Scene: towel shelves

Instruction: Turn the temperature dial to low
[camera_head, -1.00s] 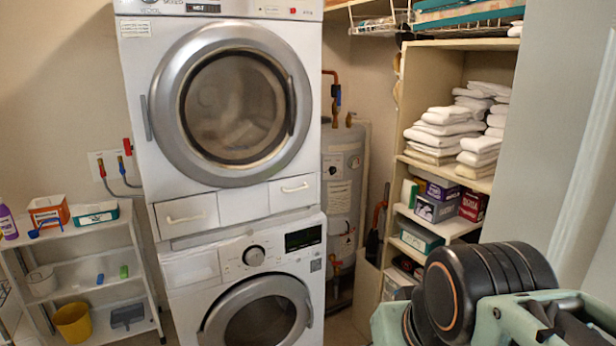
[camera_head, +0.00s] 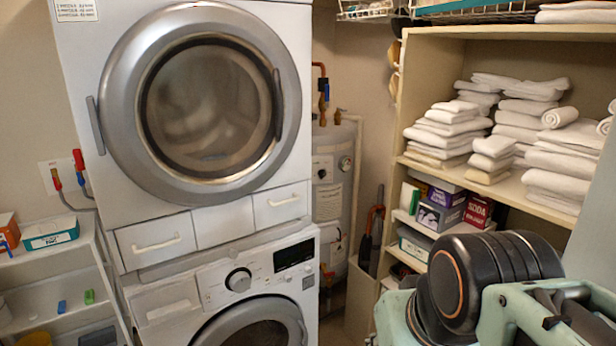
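A round dark knob with a pale ring (camera_head: 238,280) sits on the control panel of the lower front-loading machine (camera_head: 163,309), left of a dark display (camera_head: 294,255). A white water heater (camera_head: 334,185) stands behind and right of the stacked machines, with a small round fitting (camera_head: 345,163) on its upper front. I see no readable low mark on either. My arm, black and pale green, shows at the lower right, well apart from both. My gripper is not in view.
The upper machine (camera_head: 82,60) has a large round door. Shelves with towels (camera_head: 448,125) and boxes (camera_head: 440,216) stand at right. A white rack (camera_head: 30,264) is at left. A narrow gap lies between the machines and the towel shelves.

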